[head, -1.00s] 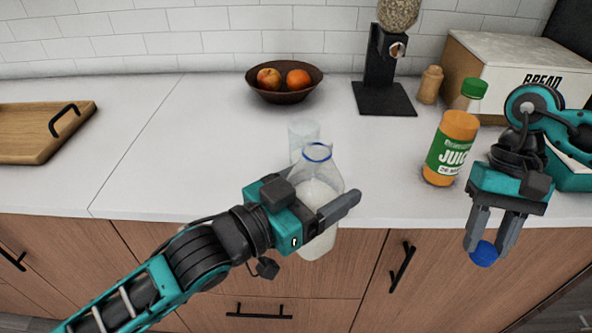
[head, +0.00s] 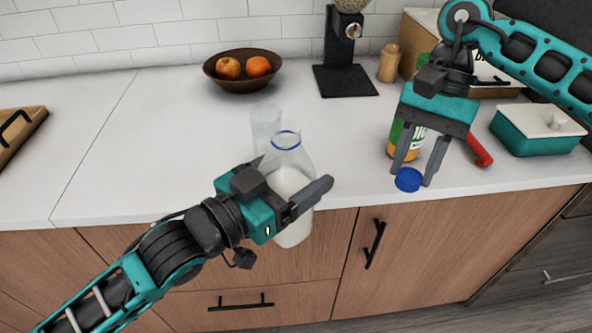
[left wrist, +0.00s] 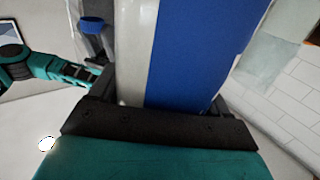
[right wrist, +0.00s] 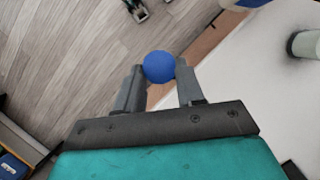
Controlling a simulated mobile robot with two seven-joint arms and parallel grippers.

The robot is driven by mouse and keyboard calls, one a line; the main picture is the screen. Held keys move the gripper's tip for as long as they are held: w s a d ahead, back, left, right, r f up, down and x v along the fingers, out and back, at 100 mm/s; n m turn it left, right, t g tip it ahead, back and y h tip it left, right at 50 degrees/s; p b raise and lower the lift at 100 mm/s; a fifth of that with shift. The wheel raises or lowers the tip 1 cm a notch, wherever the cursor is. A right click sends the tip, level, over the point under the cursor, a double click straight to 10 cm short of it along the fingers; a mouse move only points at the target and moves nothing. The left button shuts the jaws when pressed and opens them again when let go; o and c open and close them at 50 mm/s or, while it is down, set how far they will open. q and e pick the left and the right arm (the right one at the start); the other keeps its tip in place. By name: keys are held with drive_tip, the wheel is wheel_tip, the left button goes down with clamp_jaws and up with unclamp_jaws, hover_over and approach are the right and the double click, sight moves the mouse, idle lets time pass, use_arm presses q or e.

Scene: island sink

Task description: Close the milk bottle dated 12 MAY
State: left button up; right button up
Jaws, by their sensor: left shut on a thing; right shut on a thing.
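The milk bottle (head: 293,183) is clear with white milk and a blue ring at its open mouth. It stands upright in front of the counter's edge in the head view. My left gripper (head: 300,195) is shut around its body; in the left wrist view the bottle's blue label (left wrist: 200,50) fills the space between the fingers. No date is readable on it. My right gripper (head: 415,175) is shut on a blue cap (head: 408,180), held at its fingertips to the right of the bottle. The cap also shows in the right wrist view (right wrist: 158,66).
A clear glass (head: 265,124) stands behind the bottle. The juice bottle (head: 403,150) is partly hidden behind my right gripper. A fruit bowl (head: 243,83), a grinder (head: 345,80) and a teal box (head: 538,135) stand further back. The counter's middle is clear.

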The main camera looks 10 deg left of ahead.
drive_tip(key=a+r+m+t+y, duration=0.1)
drive_tip(key=a+r+m+y, duration=0.1)
drive_tip(key=a+r+m, duration=0.55)
wheel_tip(320, 180, up, 9)
drive_tip(key=m+t, duration=0.3)
drive_tip(key=m, duration=0.1)
hover_over(288, 128)
drive_tip(key=d, duration=0.1)
drive_tip(key=shift+w+r+y, duration=0.1)
drive_tip(key=shift+y, duration=0.3)
drive_tip(key=shift+g, duration=0.3)
drive_tip(key=shift+f, duration=2.05)
drive_tip(key=shift+f, duration=0.85)
drive_tip(key=shift+f, duration=0.5)
